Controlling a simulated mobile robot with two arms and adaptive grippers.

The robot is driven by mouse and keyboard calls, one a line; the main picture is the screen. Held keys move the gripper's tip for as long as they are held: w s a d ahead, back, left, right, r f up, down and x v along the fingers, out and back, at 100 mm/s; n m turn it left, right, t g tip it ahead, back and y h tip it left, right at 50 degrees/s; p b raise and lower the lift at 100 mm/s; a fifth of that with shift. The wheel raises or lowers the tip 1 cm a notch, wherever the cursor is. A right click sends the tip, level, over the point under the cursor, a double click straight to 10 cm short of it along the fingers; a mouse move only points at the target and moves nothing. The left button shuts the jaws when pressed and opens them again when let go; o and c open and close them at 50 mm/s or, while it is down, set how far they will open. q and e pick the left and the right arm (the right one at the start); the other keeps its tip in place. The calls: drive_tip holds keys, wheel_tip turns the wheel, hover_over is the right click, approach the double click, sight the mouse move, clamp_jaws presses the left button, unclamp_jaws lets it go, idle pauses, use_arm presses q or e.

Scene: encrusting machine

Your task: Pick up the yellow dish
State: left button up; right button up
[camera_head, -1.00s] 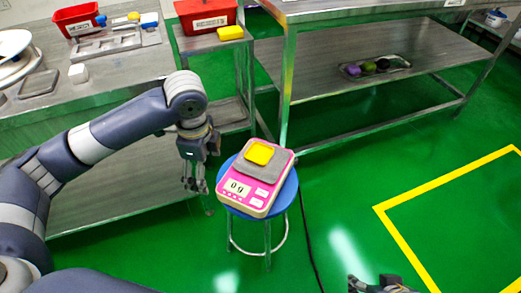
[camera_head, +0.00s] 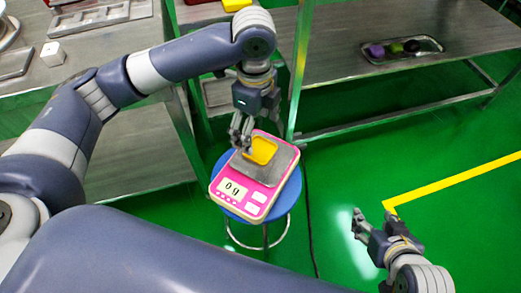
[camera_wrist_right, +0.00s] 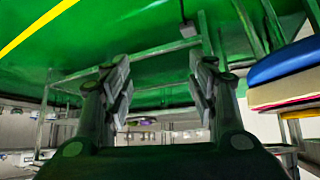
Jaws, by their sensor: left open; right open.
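The yellow dish (camera_head: 262,151) is a small shallow square dish on the grey plate of a pink scale (camera_head: 231,189). The scale shows 0 g and stands on a round blue stool (camera_head: 284,203). My left gripper (camera_head: 242,143) is open, pointing down at the dish's left edge; I cannot tell whether a finger touches it. My right gripper (camera_head: 368,226) is open and empty, over the floor to the right of the stool. In the right wrist view, its two fingers (camera_wrist_right: 160,88) are apart with nothing between them.
A steel table (camera_head: 100,75) at left holds a white cube (camera_head: 53,53) and metal trays. Another yellow dish (camera_head: 236,4) sits on a stand behind. A steel shelf at the back holds a tray (camera_head: 428,46) with purple, black and green items. Green floor is free at right.

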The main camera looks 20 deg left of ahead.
sight(260, 151)
use_arm(q)
wheel_tip(260, 151, down, 2)
drive_tip(key=shift+f, duration=0.1)
drive_tip(key=shift+w+d+f+b, duration=0.1)
drive_tip(key=shift+d+f+b, duration=0.1)
drive_tip(key=shift+f+b, duration=0.4)
drive_tip(key=shift+w+d+f+b, duration=0.15)
drive_tip(key=shift+f+b, duration=0.25)
drive_tip(key=shift+f, duration=0.25)
wheel_tip(260, 151, down, 2)
drive_tip(key=shift+f+b, duration=0.2)
drive_tip(key=shift+b, duration=0.35)
use_arm(e)
drive_tip(key=w+a+r+t+y, duration=0.2)
drive_tip(key=w+a+r+t, duration=0.2)
drive_tip(key=w+r+t, duration=0.4)
wheel_tip(260, 151, up, 6)
drive_tip(key=shift+w+f+t+y, duration=0.1)
drive_tip(key=shift+w+t+y, duration=0.2)
drive_tip(key=shift+t, duration=0.3)
drive_tip(key=shift+a, duration=0.1)
